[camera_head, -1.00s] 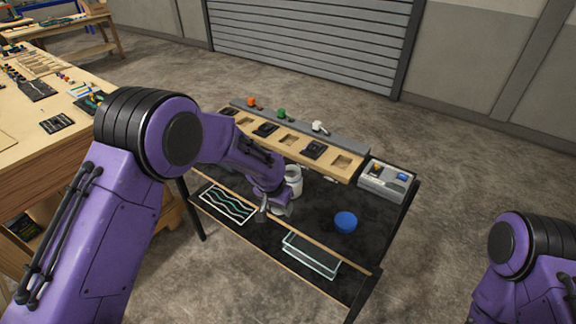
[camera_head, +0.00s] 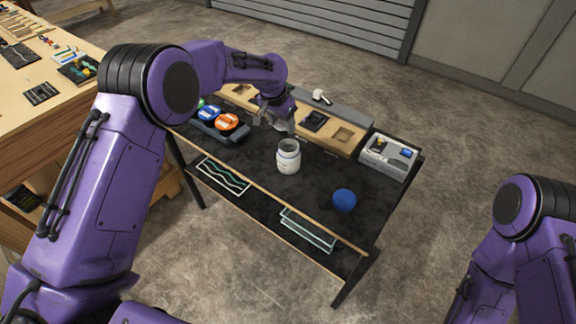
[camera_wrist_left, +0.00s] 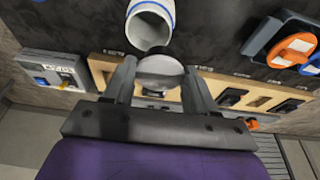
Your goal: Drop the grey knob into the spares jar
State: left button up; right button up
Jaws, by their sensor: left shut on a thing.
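The spares jar (camera_head: 288,160), white with a blue band, stands upright and open on the dark table. Its mouth also shows near the top of the left wrist view (camera_wrist_left: 151,20). My left gripper (camera_head: 273,122) is just behind and left of the jar in the head view. In the left wrist view its two fingers are shut on the round grey knob (camera_wrist_left: 161,70), which is apart from the jar and appears just below its mouth. The knob is mostly hidden in the head view. My right gripper is out of view; only part of that arm shows.
The wooden console strip (camera_head: 342,137) with sockets runs behind the jar. A dark tray with orange (camera_head: 227,122) and blue (camera_head: 208,112) knobs is left. A grey box (camera_head: 388,157) is at right. A blue round object (camera_head: 344,200) lies on clear table right of the jar.

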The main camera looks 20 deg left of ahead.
pick_arm(q)
jog(key=shift+f, duration=0.55)
jog(key=shift+s+d+r, duration=0.1)
jog(key=shift+d+r, duration=0.05)
jog(key=shift+r, duration=0.1)
jog(key=o, duration=1.1)
jog(key=shift+c, duration=0.2)
jog(key=shift+o, duration=0.4)
jog(key=shift+f, duration=0.1)
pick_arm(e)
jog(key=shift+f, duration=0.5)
pick_arm(q)
jog(key=b+v, duration=0.2)
jog(key=v, duration=0.8)
jog(key=shift+r, duration=0.25)
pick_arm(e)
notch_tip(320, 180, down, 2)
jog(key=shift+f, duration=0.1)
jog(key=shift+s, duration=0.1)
